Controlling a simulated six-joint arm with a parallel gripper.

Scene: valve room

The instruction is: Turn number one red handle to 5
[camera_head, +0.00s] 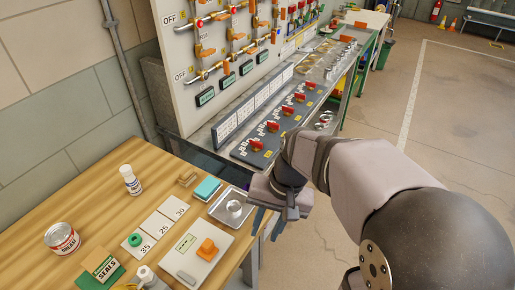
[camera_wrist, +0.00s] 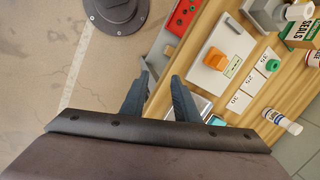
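A row of several red handles stands on a dark panel (camera_head: 247,156) on the bench at the middle of the head view. The nearest red handle (camera_head: 257,145) is at the panel's near end. The marks beside the handles are too small to read, so I cannot tell which is number one or where each points. My gripper (camera_head: 264,218) is in front of the panel's near end, lower in the picture, beside the wooden table's right edge and apart from the handles. In the wrist view my gripper (camera_wrist: 159,75) has its two fingers apart with nothing between them. The handle row is not recognisable there.
A wooden table (camera_head: 95,200) holds a metal tray (camera_head: 232,207), a white plate with an orange knob (camera_head: 207,249), number cards, a tin (camera_head: 62,238) and a white bottle (camera_head: 130,180). A valve board (camera_head: 215,55) rises behind the handles. Open floor (camera_head: 455,130) lies right.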

